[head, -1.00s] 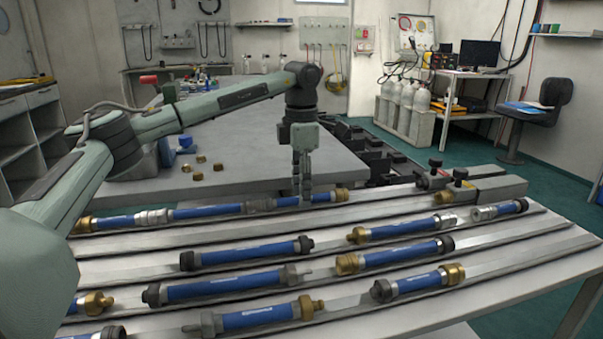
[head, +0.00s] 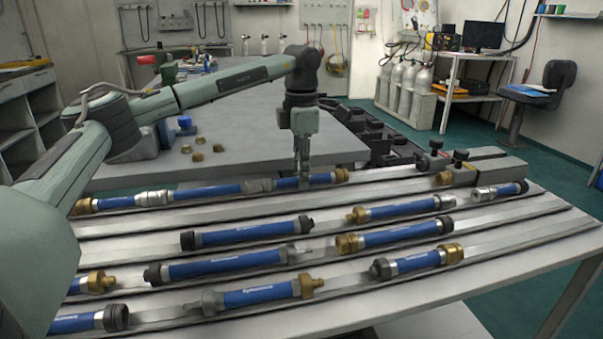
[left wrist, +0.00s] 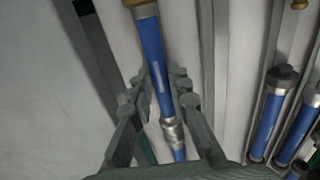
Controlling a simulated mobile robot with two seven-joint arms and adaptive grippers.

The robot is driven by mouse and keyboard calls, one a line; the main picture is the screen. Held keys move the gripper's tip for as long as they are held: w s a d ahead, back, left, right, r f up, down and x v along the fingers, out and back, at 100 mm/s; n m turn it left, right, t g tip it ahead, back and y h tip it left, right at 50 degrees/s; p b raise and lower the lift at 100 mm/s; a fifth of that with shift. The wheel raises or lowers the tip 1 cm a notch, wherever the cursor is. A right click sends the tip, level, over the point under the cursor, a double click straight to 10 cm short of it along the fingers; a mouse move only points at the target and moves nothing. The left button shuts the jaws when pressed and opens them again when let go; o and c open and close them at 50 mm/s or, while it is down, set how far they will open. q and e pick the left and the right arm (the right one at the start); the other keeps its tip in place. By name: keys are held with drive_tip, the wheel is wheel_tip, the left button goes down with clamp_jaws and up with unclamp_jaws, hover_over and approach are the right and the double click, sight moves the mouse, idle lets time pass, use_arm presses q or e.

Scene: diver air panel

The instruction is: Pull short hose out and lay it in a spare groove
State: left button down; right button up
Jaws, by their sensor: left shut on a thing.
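The short blue hose (head: 288,183) lies in the farthest groove of the rack. It has a brass end on its right and a silver coupling (head: 258,186) at its left, in line with a longer blue hose (head: 208,190). My left gripper (head: 303,178) points down and is shut on the short hose. In the left wrist view the fingers (left wrist: 164,90) flank the short hose (left wrist: 153,52), with the silver coupling just below them. My right gripper is not in view. Bare groove stretches (head: 500,238) show between the other hoses.
Several other blue hoses, such as one in the second row (head: 250,232), lie in the nearer grooves. A grey block with knobs (head: 485,172) sits at the right end of the far groove. A grey table (head: 250,150) with brass fittings stands behind.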

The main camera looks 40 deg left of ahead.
use_arm(q)
drive_tip(key=shift+w+d+r, duration=0.1)
drive_tip(key=shift+w+d, duration=0.05)
drive_tip(key=shift+w+d+p, duration=0.75)
drive_tip(key=shift+w+p, duration=0.05)
drive_tip(key=shift+w, duration=0.1)
drive_tip(key=shift+w, duration=0.1)
drive_tip(key=shift+w+d, duration=0.15)
drive_tip(key=shift+d, duration=0.1)
drive_tip(key=shift+r+p, duration=0.1)
drive_tip(key=shift+p, duration=0.2)
